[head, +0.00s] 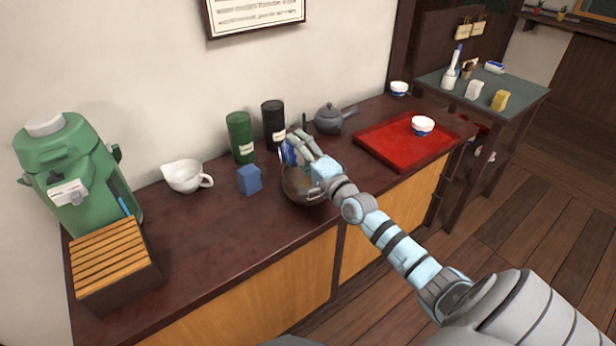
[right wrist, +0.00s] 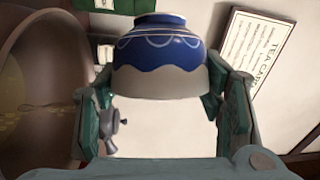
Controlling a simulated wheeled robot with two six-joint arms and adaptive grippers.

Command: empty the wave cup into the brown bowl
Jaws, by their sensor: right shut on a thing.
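The wave cup (right wrist: 160,60), blue with a white wave band, is between the fingers of my right gripper (right wrist: 162,98) in the right wrist view. In the head view the cup (head: 288,154) is tilted, just above the brown bowl (head: 297,190). My right gripper (head: 306,150) is shut on it and hides part of both cup and bowl. The cup's inside is hidden. My left gripper is not in view.
A blue block (head: 249,180), white pitcher (head: 184,176), green canister (head: 240,137) and black canister (head: 273,125) stand left of and behind the bowl. A grey teapot (head: 330,119) stands behind. A red tray (head: 385,150) with a white-and-blue cup (head: 422,126) lies right.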

